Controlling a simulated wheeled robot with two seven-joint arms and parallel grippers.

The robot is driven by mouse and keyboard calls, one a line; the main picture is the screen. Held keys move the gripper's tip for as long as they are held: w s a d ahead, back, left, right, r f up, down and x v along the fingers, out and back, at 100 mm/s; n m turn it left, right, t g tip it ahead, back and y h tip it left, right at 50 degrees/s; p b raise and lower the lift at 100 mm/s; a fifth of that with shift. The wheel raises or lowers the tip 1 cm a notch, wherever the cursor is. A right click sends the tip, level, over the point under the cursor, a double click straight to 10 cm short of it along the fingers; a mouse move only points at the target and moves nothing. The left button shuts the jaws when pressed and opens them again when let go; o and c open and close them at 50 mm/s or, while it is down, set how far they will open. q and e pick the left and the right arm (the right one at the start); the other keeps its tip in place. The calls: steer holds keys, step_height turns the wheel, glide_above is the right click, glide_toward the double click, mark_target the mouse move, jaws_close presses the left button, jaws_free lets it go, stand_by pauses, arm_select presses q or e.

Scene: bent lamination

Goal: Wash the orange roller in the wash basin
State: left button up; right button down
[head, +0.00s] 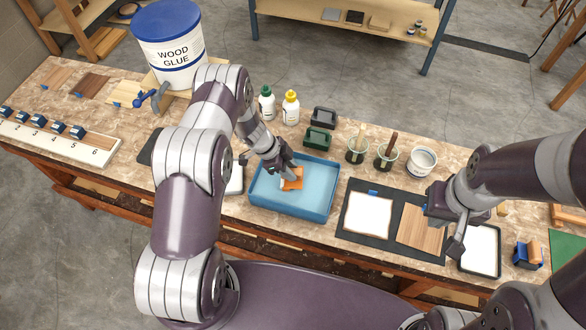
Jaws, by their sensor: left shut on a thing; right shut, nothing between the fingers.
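The blue wash basin (322,208) stands on the workbench at the middle of the head view, with light blue water inside. The orange roller (291,184) is down inside the basin. My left gripper (289,175) reaches into the basin and is shut on the orange roller; its fingers hide part of the roller. I cannot tell how deep the roller sits in the water. My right gripper (449,236) is shut and empty, above the bench between the wooden sheet and a white tray at the right.
A white sheet (367,217) and a wood sheet (423,228) lie on a dark mat right of the basin. Behind stand glue bottles (290,107), brush jars (357,149) and a wood glue bucket (171,45). A blue-and-orange roller (527,256) stands at far right.

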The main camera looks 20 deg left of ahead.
arm_select(q)
steer(key=d, duration=0.6)
steer(key=shift+s+r, duration=0.1)
steer(key=shift+r, duration=0.05)
steer(key=p+v, duration=0.1)
steer(key=v, duration=0.1)
steer(key=p+v, duration=0.4)
steer(key=shift+w+d+r, duration=0.15)
steer(key=shift+w, duration=0.2)
steer(key=shift+r+p, duration=0.3)
steer(key=shift+p, duration=0.1)
steer(key=shift+a, duration=0.25)
stand_by(0.4)
